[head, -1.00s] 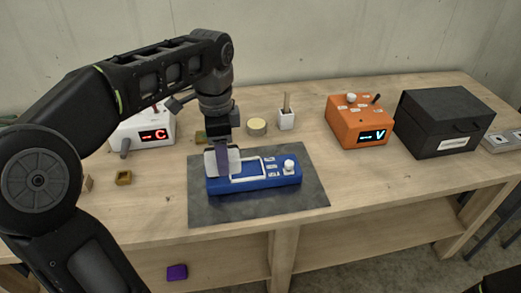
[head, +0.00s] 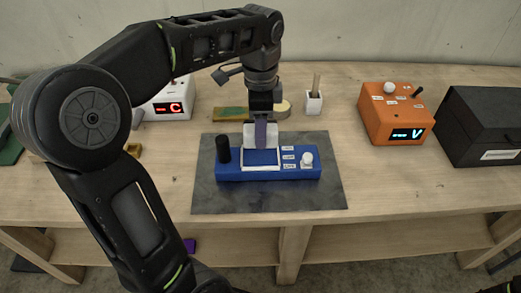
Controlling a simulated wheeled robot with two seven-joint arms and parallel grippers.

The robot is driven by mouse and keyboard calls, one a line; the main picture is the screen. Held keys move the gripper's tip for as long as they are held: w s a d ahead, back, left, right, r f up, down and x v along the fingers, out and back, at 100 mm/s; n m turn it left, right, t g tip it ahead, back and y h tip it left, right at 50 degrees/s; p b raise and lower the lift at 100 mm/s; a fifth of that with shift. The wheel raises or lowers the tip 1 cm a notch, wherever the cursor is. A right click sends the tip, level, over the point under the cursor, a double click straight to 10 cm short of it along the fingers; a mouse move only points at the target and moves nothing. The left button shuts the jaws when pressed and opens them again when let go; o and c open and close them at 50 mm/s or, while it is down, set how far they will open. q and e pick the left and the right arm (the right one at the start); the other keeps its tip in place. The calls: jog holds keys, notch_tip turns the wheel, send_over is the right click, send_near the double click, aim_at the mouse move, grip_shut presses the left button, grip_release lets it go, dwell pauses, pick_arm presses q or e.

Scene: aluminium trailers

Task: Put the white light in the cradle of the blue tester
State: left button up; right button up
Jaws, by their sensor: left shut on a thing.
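The blue tester (head: 235,174) lies on a dark grey mat (head: 207,192) in the middle of the bench. It has a black knob at its left, a white-framed cradle (head: 262,167) in its middle and a white knob at its right. My left gripper (head: 261,145) is shut on the white light (head: 249,138), a pale block showing on both sides of the finger. The light is at the back of the cradle, overlapping its rear edge in the view. I cannot tell whether it touches the cradle. The finger hides the light's middle. My right gripper is not in view.
An orange box (head: 378,118) with a lit V display and a black case (head: 483,115) stand at right. A white box (head: 172,107) with a red C display is behind my left arm. A small white holder (head: 314,103) stands behind the tester. The mat's front is clear.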

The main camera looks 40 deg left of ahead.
pick_arm(q)
jog(key=shift+f, duration=1.05)
notch_tip(320, 180, down, 3)
jog(key=shift+f, duration=0.35)
jog(key=shift+f, duration=0.2)
jog(key=o, duration=1.5)
jog(key=shift+r, duration=0.15)
